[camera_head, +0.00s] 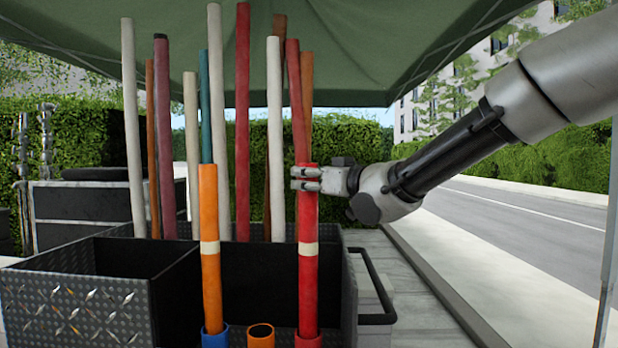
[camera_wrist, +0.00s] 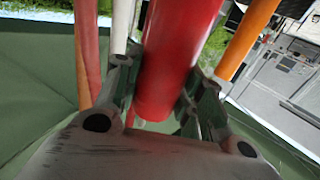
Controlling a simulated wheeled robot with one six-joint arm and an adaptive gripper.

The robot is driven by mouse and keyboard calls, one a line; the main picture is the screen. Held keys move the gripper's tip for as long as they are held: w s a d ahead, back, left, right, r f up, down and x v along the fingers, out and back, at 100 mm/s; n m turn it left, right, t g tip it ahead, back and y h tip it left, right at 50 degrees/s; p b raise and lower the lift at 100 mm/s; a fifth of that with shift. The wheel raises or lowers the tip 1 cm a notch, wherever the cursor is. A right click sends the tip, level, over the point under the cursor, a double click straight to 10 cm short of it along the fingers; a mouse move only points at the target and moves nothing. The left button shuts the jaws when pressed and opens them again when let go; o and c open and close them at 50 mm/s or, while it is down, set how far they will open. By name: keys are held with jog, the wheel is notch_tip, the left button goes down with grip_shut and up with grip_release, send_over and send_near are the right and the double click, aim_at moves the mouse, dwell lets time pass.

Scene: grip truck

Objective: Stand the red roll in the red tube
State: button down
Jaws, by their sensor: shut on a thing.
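The red roll (camera_head: 308,220), with a pale band around its middle, stands upright in the head view. Its lower end meets the mouth of the red tube (camera_head: 308,341) at the bottom edge and is hidden there; how deep it sits I cannot tell. My gripper (camera_head: 306,179) comes from the right and is shut on the roll near its top. In the wrist view the red roll (camera_wrist: 178,55) lies between the two fingers of my gripper (camera_wrist: 160,100).
An orange roll (camera_head: 209,250) stands in a blue tube (camera_head: 215,338) to the left. An empty orange tube (camera_head: 261,337) is between. Several tall poles (camera_head: 243,120) stand behind in a dark bin (camera_head: 80,305). A black handle (camera_head: 378,290) is at the right. A green canopy (camera_head: 300,40) hangs above.

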jog(key=c, duration=0.8)
grip_release()
jog(key=shift+f, duration=0.1)
jog(key=v, duration=1.2)
jog(key=s+d+f+m+g+h, duration=0.35)
jog(key=d+f+h, duration=0.55)
jog(key=d+f, duration=0.65)
jog(key=s+d+f+m+g+h, duration=0.1)
jog(key=s+d, duration=0.3)
jog(key=s, duration=0.2)
jog(key=s+d+f+m+g+h, duration=0.1)
jog(key=s+d+f+m+g, duration=0.1)
jog(key=s+d, duration=0.2)
jog(key=s+d+f+m+g+h, duration=0.1)
jog(key=s+d+f+m+g, duration=0.1)
jog(key=s+d, duration=0.3)
jog(key=shift+s+d+g, duration=0.15)
jog(key=shift+s+g, duration=0.1)
jog(key=shift+s, duration=1.45)
